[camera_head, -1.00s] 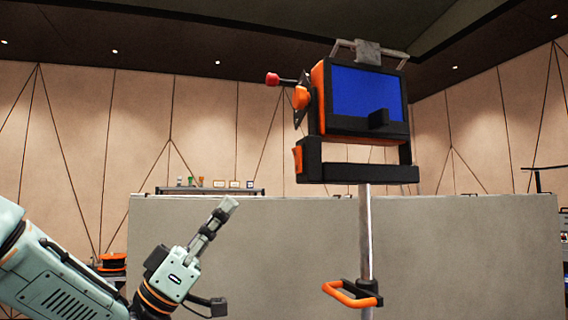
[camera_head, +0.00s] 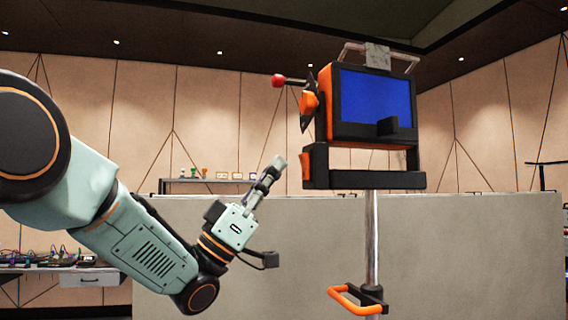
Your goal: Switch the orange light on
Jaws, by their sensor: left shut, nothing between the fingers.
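A control box with a blue screen (camera_head: 375,98) stands on a metal pole (camera_head: 372,235). Its left side is orange and carries a lever with a red ball (camera_head: 279,81) and an orange part (camera_head: 309,103). A small orange piece (camera_head: 305,166) sits on the left end of the black lower bar (camera_head: 365,179). My left gripper (camera_head: 276,165) is shut and empty, pointing up and right. In the picture it is just left of the small orange piece; I cannot tell the gap in depth. I see no lit orange light. My right gripper is not in view.
A grey partition (camera_head: 460,250) stands behind the pole. An orange handle (camera_head: 352,297) sticks out low on the pole. A table with small items (camera_head: 90,279) is at the lower left, and a shelf (camera_head: 210,186) stands behind the partition.

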